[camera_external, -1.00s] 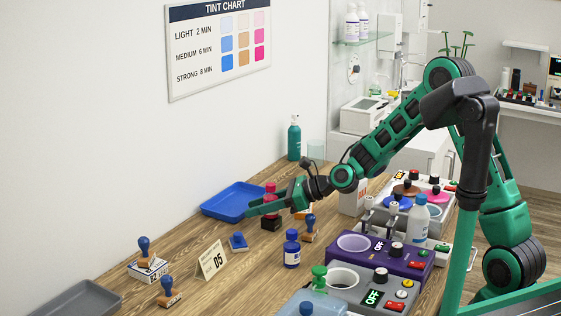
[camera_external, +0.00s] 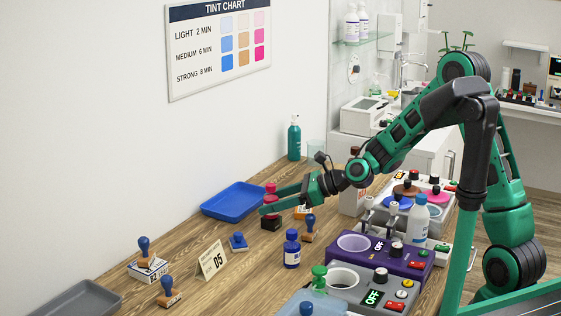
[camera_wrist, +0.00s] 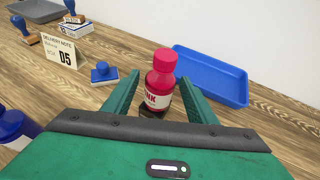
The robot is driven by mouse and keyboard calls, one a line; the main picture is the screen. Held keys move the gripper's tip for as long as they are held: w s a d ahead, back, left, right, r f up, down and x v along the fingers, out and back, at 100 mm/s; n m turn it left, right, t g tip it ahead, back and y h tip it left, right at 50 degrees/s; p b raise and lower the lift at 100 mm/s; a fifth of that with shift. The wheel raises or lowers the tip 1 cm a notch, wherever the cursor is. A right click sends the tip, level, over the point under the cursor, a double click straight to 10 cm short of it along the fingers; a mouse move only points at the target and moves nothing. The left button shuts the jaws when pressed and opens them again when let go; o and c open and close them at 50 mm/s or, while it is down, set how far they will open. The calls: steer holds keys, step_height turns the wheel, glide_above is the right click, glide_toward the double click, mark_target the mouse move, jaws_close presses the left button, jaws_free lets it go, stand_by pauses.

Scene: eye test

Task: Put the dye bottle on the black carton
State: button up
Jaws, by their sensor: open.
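The dye bottle (camera_wrist: 159,84) is pink-red with a white label partly reading "INK". It stands upright on the small black carton (camera_external: 271,223), whose dark top (camera_wrist: 152,112) shows under it in the wrist view. In the external view, the bottle's pink cap (camera_external: 270,187) shows above my fingers and the rest is partly hidden by them. My gripper (camera_external: 269,202) is open, with one finger on each side of the bottle. In the wrist view gaps show between the bottle and both fingers.
A blue tray (camera_external: 228,203) lies behind. A purple device (camera_external: 400,263) is to the right.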

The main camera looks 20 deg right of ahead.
steer(key=v, duration=0.7)
steer(key=shift+d, duration=0.3)
steer(key=shift+s+r, duration=0.15)
